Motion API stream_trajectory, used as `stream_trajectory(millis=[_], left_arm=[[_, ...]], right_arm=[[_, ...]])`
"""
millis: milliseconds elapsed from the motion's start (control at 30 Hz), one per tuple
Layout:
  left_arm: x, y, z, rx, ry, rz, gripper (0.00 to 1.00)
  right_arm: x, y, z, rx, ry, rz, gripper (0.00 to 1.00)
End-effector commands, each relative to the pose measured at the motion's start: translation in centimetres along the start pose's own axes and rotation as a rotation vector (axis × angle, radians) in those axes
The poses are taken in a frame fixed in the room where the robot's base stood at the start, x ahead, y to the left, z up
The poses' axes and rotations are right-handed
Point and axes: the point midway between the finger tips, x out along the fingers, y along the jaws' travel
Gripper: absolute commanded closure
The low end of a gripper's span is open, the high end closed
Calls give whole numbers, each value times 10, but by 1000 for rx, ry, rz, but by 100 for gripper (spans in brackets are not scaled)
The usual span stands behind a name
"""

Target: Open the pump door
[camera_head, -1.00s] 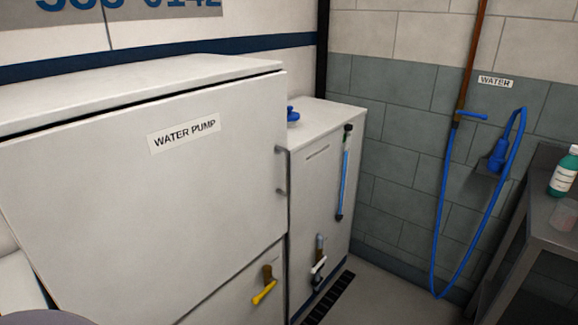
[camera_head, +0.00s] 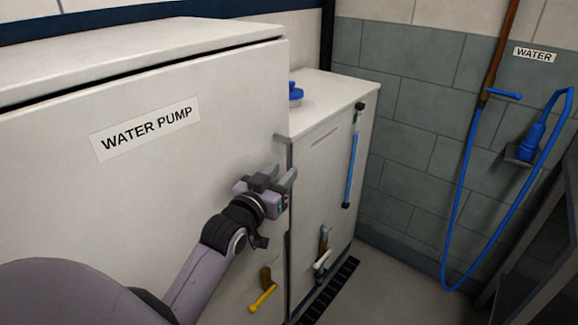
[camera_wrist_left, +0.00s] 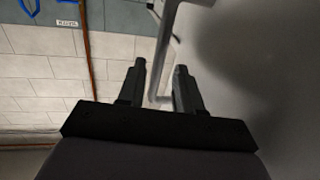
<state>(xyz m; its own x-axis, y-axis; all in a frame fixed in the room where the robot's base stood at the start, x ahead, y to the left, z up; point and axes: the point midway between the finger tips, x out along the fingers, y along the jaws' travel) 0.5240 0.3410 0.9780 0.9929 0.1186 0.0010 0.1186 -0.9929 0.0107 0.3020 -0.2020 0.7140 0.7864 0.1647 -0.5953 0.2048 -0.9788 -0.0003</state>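The white pump door (camera_head: 110,215) carries a WATER PUMP label (camera_head: 145,129) and looks closed in the head view. Its grey bar handle (camera_wrist_left: 166,45) is near the door's right edge and is mostly hidden by my gripper in the head view. My left gripper (camera_head: 282,178) is at that handle. In the left wrist view the left gripper (camera_wrist_left: 160,68) has its fingers apart, with the handle bar in the gap between them. I cannot tell whether either finger touches it. My right gripper is not in view.
A yellow-handled valve (camera_head: 263,297) sits low, below the gripper. A white cabinet (camera_head: 330,150) with a blue knob (camera_head: 295,92) and a blue sight tube (camera_head: 351,170) stands to the right. A blue hose (camera_head: 463,190) hangs on the tiled wall. A dark bench stands at far right.

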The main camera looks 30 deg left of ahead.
Motion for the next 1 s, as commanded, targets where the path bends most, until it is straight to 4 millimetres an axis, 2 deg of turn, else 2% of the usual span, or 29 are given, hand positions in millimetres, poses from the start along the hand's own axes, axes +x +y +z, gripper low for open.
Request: stream_trajectory(millis=[100,300,667,700,800,1000], left_arm=[[17,0,-1,1,0,1,65],[35,0,0,1,-1,1,65],[40,0,1,1,-1,1,65],[40,0,1,1,-1,1,69],[40,0,1,1,-1,1,100],[40,0,1,1,-1,1,100]], right_arm=[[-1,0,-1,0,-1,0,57],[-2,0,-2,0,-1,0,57],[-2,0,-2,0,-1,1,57],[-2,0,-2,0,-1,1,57],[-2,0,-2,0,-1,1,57],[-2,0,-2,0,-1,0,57]])
